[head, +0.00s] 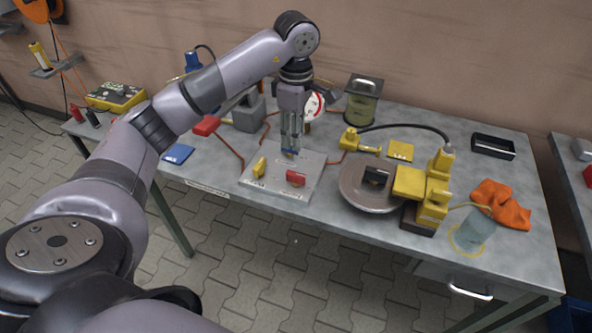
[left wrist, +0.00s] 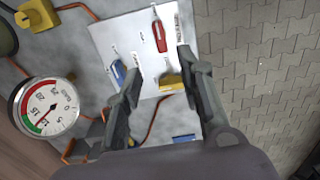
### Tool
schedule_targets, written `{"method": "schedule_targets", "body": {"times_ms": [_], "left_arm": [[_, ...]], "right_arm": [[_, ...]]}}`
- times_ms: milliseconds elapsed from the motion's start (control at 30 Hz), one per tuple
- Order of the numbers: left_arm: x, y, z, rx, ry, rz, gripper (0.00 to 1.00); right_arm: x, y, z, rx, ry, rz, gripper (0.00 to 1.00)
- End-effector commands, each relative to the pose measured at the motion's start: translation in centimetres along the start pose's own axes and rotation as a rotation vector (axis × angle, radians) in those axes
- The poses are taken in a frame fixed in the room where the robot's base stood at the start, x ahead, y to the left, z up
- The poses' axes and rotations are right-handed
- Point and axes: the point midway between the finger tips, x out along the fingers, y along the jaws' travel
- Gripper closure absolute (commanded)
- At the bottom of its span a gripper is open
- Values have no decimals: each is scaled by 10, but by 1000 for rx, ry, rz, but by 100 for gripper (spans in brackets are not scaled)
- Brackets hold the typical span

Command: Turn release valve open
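A pale metal valve plate (head: 275,190) lies on the bench and bears small yellow (head: 259,167), red (head: 296,178) and blue (head: 290,153) handles. The left wrist view also shows the red handle (left wrist: 159,36), blue handle (left wrist: 118,71) and yellow handle (left wrist: 172,81). Labels on the plate are too small to read, so I cannot tell which handle is the release valve. My left gripper (left wrist: 159,63) points down over the plate, fingers apart and nothing held. In the head view, it (head: 291,148) is at the plate's back, close by the blue handle. My right gripper is not in view.
A round pressure gauge (left wrist: 47,106) stands behind the plate, its needle towards the green part. Orange pipes run beside the plate. A blue block (head: 177,154) lies left; a round disc (head: 352,193) with a yellow tool (head: 410,182) stands right. The bench's front edge is near.

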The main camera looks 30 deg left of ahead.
Motion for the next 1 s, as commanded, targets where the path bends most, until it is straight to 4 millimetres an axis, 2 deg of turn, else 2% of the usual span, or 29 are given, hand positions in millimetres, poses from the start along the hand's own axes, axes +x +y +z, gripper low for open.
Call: {"method": "schedule_targets", "body": {"times_ms": [33,300,500,700,1000], "left_arm": [[12,-2,0,0,1,-6,65],[71,-2,1,1,-1,-4,65],[107,-1,1,0,-2,-3,65],[126,0,1,2,-3,0,65],[130,0,1,1,-3,1,65]], "right_arm": [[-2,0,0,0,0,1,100],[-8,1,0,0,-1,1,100],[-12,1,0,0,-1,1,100],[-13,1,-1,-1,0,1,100],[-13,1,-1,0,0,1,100]]}}
